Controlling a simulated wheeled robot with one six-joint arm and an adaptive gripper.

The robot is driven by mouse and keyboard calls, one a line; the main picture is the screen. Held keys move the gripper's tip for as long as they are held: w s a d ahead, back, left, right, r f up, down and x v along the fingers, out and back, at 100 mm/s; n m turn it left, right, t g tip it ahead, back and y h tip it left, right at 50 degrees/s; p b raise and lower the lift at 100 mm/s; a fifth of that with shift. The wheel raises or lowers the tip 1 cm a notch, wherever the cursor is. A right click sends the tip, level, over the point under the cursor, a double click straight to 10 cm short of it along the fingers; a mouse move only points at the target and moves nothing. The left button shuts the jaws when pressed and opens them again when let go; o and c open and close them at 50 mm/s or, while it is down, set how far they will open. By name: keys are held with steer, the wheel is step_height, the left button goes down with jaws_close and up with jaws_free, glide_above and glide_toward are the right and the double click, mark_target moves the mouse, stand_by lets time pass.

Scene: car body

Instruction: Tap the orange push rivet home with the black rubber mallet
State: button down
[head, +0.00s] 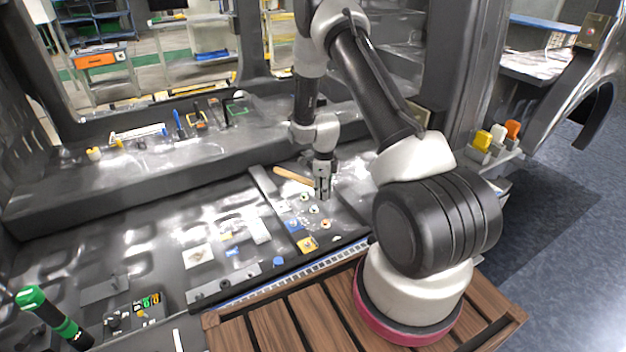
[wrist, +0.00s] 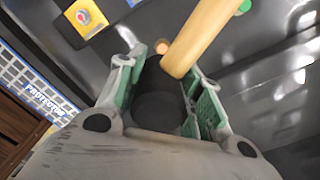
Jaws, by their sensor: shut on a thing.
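The black rubber mallet's head (wrist: 158,100) sits between the green pads of my gripper (wrist: 160,88) in the wrist view. My gripper (head: 323,192) is shut on it. The mallet's pale wooden handle (wrist: 207,37) slants up to the right, and in the head view the handle (head: 293,176) sticks out to the left of my gripper. A small round orange-tan spot (wrist: 162,47) shows beyond the head; I cannot tell whether it is the orange push rivet. Small round pieces (head: 314,210) lie on the panel beside my gripper. Contact between mallet and panel is hidden.
A grey bar (head: 268,192) lies left of my gripper. The sill (head: 160,150) rises behind. A green-capped tool (head: 52,315) is far left.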

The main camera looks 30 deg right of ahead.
steer(key=f+m, duration=0.2)
steer(key=m, duration=0.1)
steer(key=d+f+m, duration=0.1)
steer(key=f+m, duration=0.1)
steer(key=shift+w+d+f+m, duration=0.1)
steer(key=shift+w+d+m, duration=0.1)
steer(key=shift+m, duration=0.2)
glide_above(325, 221)
steer(key=shift+f, duration=3.1)
steer(key=shift+r, duration=1.05)
step_height(325, 221, down, 5)
steer(key=shift+f, duration=0.2)
steer(key=shift+r, duration=0.2)
